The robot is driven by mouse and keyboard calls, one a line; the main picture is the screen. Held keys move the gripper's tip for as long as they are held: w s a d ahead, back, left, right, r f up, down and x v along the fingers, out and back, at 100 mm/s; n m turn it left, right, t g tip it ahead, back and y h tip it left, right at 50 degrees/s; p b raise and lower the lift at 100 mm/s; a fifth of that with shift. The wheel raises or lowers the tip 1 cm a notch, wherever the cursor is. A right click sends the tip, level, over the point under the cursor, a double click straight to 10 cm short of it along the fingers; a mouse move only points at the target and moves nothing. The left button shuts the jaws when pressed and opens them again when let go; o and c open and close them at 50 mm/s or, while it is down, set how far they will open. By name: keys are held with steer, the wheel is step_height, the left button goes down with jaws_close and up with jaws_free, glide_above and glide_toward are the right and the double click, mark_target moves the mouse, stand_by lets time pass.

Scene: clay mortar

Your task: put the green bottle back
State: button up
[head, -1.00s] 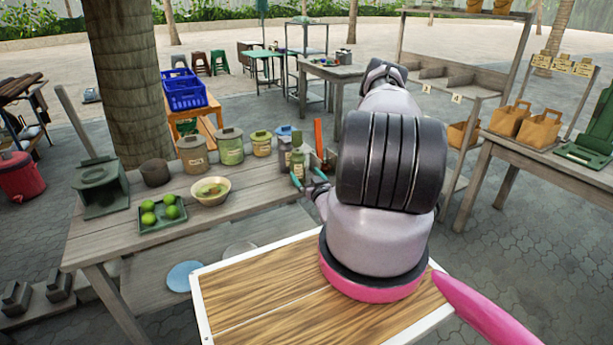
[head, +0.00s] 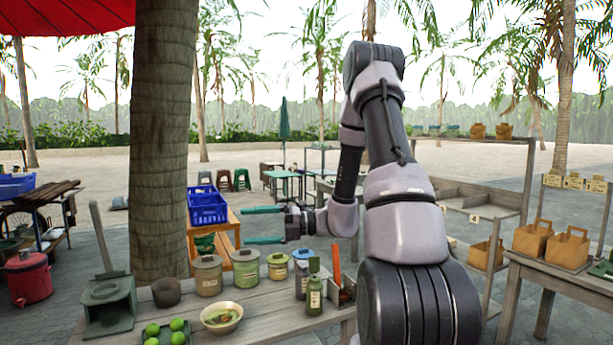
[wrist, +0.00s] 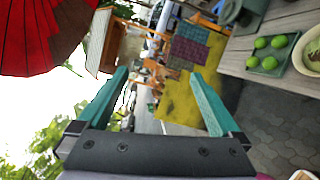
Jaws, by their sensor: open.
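The green bottle (head: 315,292) stands upright on the wooden table (head: 262,311), near its far right part in the head view. It is in front of a blue-lidded jar (head: 299,270) and beside a small holder with an orange upright piece (head: 336,267). My gripper (head: 244,225) is open and empty, raised above and behind the row of jars, its green fingers pointing left. It is clear of the bottle. In the wrist view my gripper (wrist: 160,74) has nothing between its fingers, and the bottle is not in that view.
Lidded jars (head: 245,267) and a dark pot (head: 166,292) line the table's back. A bowl (head: 222,316) and a tray of limes (head: 178,335) sit in front. A tree trunk (head: 161,150) rises behind, left of my gripper. Blue crates (head: 207,207) stand beyond.

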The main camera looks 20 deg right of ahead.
steer(key=s+a+r+n+g+h, duration=0.1)
steer(key=s+r+n+g+h, duration=0.2)
steer(key=s+n, duration=0.5)
steer(key=s+a+r+n+g+h, duration=0.1)
steer(key=s+r+n+g+h, duration=0.1)
steer(key=s+r+n+h, duration=0.5)
steer(key=s+d+r+n+t+h, duration=0.5)
steer(key=d+r+n+t, duration=0.1)
steer(key=n, duration=1.1)
steer(key=shift+s+d+t, duration=0.3)
steer(key=shift+d+t, duration=0.4)
steer(key=shift+d, duration=0.25)
